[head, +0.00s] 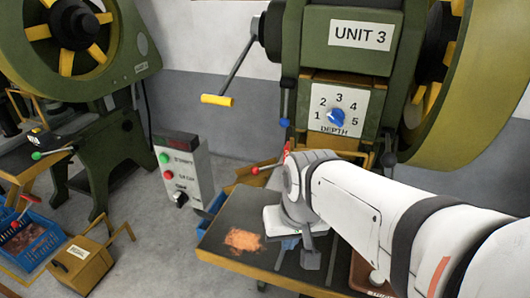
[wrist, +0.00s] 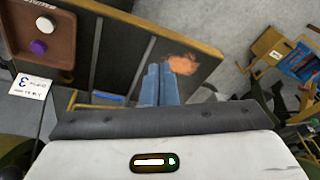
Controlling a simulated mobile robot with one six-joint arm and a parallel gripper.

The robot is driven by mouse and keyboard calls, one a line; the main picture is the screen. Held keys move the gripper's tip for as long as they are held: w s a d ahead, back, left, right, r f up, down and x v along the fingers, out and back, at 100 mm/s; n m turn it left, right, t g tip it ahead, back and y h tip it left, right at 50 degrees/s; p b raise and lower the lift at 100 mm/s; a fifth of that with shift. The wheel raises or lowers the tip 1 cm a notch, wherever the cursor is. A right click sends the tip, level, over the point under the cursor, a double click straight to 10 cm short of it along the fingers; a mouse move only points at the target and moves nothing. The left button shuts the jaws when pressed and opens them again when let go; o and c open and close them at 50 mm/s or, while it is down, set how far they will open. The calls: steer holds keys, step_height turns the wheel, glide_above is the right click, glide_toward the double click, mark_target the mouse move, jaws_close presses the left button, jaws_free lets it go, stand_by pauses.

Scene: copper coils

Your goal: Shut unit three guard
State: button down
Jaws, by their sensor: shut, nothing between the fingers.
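Unit three (head: 418,40) is a green press with a "UNIT 3" label, standing above a dark work table (head: 222,238). A yellow bar (head: 245,178) shows behind the table, partly hidden by my arm; I cannot tell whether it is the guard or how far it stands open. My gripper (head: 310,258) is over the table, right of a copper-coloured patch (head: 243,240). In the wrist view, my gripper's two blue-grey fingers (wrist: 160,84) are together and empty, above the table and beside the copper patch (wrist: 183,65). My arm hides the lower front of the press.
A control box (head: 182,172) with green and red buttons stands left of the table. Another green press (head: 75,60) is at the far left. A yellow box (head: 80,258) and a blue crate (head: 35,240) lie on the floor. A brown tray (wrist: 42,40) holds white and purple pieces.

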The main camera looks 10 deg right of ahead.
steer(key=w+a+f+m+t+y+b, duration=0.3)
steer(key=f+m+b, duration=0.35)
steer(key=m, duration=0.55)
steer(key=w+a+f+m+y+b, duration=0.1)
steer(key=w+f+m+y+b, duration=0.35)
steer(key=m, duration=0.75)
steer(key=w+d+f+m+t+h+b, duration=0.2)
steer(key=w+d+m+t+b, duration=0.35)
steer(key=m, duration=0.75)
steer(key=w+d+f+m+t+h+b, duration=0.2)
steer(key=d+m+t+b, duration=0.45)
steer(key=d+m, duration=0.55)
steer(key=w+m+p, duration=0.1)
steer(key=w+p, duration=0.8)
steer(key=w, duration=0.3)
steer(key=shift+w+a+r+m, duration=0.15)
steer(key=shift+w+m, duration=0.25)
